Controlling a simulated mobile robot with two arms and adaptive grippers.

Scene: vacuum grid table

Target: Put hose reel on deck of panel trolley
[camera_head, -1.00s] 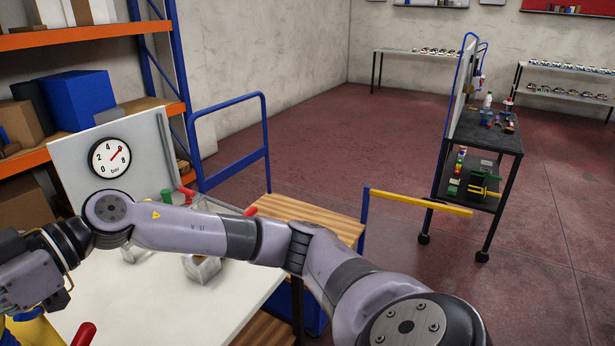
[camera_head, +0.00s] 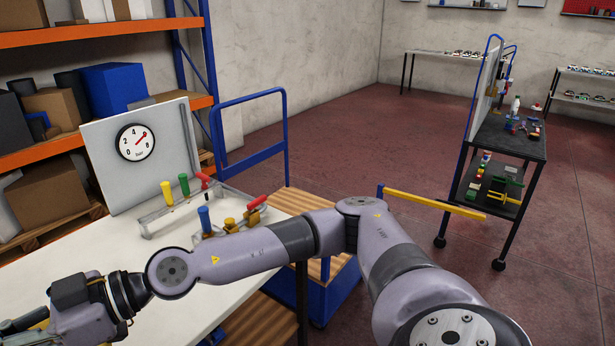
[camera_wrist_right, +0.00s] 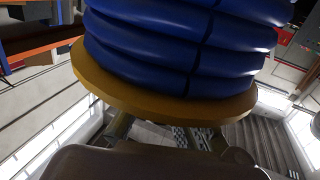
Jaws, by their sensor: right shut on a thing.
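The hose reel (camera_wrist_right: 180,45), ribbed blue hose on a yellow-brown round flange (camera_wrist_right: 165,108), fills the upper wrist view. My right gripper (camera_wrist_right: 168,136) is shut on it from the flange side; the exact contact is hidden. In the head view, my right arm reaches across to the lower left, where the gripper is mostly cut off and the reel is not clearly visible. A trolley with a slatted wooden deck (camera_head: 290,202) and a blue tubular handle (camera_head: 250,97) stands beyond the white table. My arm hides part of the deck; its visible part looks bare. My left gripper is out of view.
The white table (camera_head: 90,265) carries a gauge board (camera_head: 137,150) and coloured valve handles (camera_head: 205,218). A yellow bar (camera_head: 430,202) sticks out right of the deck. A loaded black trolley (camera_head: 510,140) stands at right. Shelves (camera_head: 100,115) line the left; open floor lies behind.

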